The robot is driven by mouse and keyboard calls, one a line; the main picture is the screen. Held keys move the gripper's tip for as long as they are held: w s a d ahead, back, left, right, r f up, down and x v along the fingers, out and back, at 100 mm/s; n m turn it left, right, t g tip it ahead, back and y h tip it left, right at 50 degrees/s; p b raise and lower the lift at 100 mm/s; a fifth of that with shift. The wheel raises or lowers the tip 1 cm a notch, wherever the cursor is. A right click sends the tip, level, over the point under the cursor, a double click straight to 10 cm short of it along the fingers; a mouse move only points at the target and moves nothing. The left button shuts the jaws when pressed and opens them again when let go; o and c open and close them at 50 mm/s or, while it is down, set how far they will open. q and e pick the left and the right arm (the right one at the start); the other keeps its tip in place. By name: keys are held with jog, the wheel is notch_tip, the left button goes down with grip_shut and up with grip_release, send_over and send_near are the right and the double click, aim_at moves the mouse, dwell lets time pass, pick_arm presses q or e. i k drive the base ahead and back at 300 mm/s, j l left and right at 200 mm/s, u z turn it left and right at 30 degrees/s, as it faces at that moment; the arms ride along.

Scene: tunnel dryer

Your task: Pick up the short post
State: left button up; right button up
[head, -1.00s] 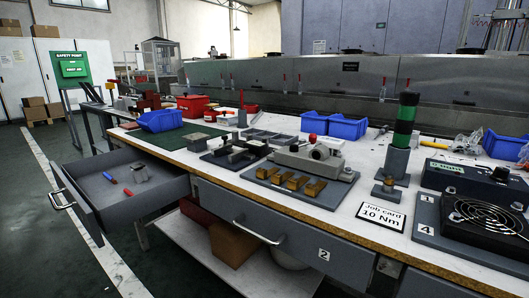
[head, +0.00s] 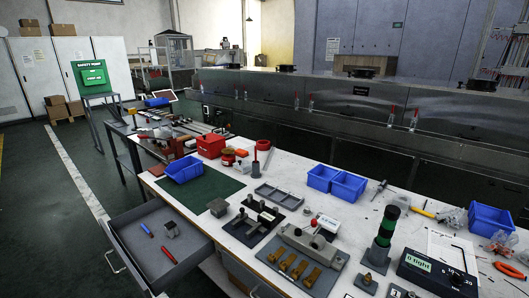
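A dark fixture plate with several small upright pegs (head: 257,219) lies further left, and a small grey block (head: 217,207) sits beside the green mat. I cannot tell for certain which of these the task names. Neither of my grippers is in view.
An open drawer (head: 125,246) juts out at front left, with loose tools inside. A plate with brass blocks (head: 325,287) lies left of the short post, and a black box with a green display (head: 437,270) lies right. Blue bins (head: 348,186) stand behind.

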aim_at(173, 231)
jog(key=u, duration=1.35)
